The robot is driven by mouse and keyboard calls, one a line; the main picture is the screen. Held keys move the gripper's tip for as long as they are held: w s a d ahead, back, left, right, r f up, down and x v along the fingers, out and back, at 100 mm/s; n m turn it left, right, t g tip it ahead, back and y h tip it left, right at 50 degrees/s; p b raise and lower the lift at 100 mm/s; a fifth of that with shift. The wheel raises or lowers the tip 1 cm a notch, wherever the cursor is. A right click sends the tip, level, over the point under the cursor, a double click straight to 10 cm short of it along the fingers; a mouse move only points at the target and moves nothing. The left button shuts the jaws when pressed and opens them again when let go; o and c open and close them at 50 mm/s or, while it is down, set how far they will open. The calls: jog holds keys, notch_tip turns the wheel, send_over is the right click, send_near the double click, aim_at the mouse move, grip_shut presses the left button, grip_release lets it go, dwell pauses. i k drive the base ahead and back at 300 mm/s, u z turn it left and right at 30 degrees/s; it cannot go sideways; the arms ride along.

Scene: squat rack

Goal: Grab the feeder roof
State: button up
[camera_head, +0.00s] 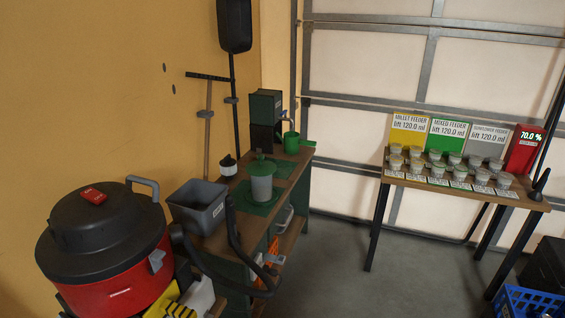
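The feeder (262,188) stands upright on a green mat on the workbench at the left centre. It has a grey cylindrical body, and a round green roof (261,167) with a small knob sits on top of it. Nothing is touching the roof. My gripper does not show in this view.
A red shop vacuum (125,265) stands at the front left, beside a grey bin (197,207). A green watering can (293,142) is behind the feeder. A table (400,178) at right holds several small cups and feeder signs. The floor between is clear.

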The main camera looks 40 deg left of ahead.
aim_at(261, 167)
jog(key=u, duration=0.05)
jog(key=i, duration=1.6)
jog(key=u, duration=0.6)
jog(key=i, duration=0.7)
jog(key=u, duration=0.95)
jog(key=i, duration=1)
jog(key=u, duration=0.5)
